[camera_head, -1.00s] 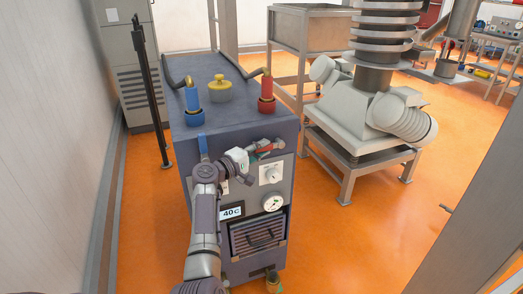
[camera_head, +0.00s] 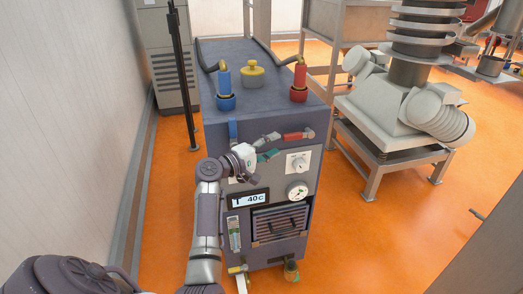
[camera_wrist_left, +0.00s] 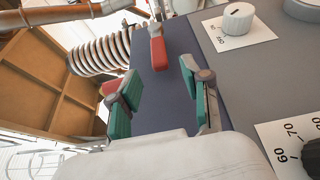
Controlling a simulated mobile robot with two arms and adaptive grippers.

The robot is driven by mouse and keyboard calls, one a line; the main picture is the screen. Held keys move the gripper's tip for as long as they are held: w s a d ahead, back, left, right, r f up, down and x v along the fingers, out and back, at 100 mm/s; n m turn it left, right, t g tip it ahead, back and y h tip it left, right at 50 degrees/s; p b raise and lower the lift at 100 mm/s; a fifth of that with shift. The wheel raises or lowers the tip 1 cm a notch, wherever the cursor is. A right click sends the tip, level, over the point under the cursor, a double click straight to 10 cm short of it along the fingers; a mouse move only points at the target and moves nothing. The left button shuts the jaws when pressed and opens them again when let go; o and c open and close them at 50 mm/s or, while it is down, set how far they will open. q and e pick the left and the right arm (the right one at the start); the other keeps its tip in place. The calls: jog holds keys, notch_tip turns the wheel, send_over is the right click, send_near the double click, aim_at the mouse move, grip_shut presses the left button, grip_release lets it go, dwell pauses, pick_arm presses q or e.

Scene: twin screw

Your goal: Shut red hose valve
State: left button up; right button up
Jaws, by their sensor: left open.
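The red hose valve's red lever handle (camera_head: 295,136) sticks out sideways along the upper front of the dark blue machine, below the red hose fitting (camera_head: 299,80). It lies roughly level in the head view. My left gripper (camera_head: 268,147) is open and empty, just left of the handle and apart from it. In the left wrist view, the red handle (camera_wrist_left: 157,47) shows ahead of and slightly above the gap between the green-padded fingers (camera_wrist_left: 160,78). My right gripper is out of view.
A blue valve handle (camera_head: 233,131) hangs down left of my gripper.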

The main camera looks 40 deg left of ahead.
pick_arm(q)
jog(key=shift+v, duration=2.3)
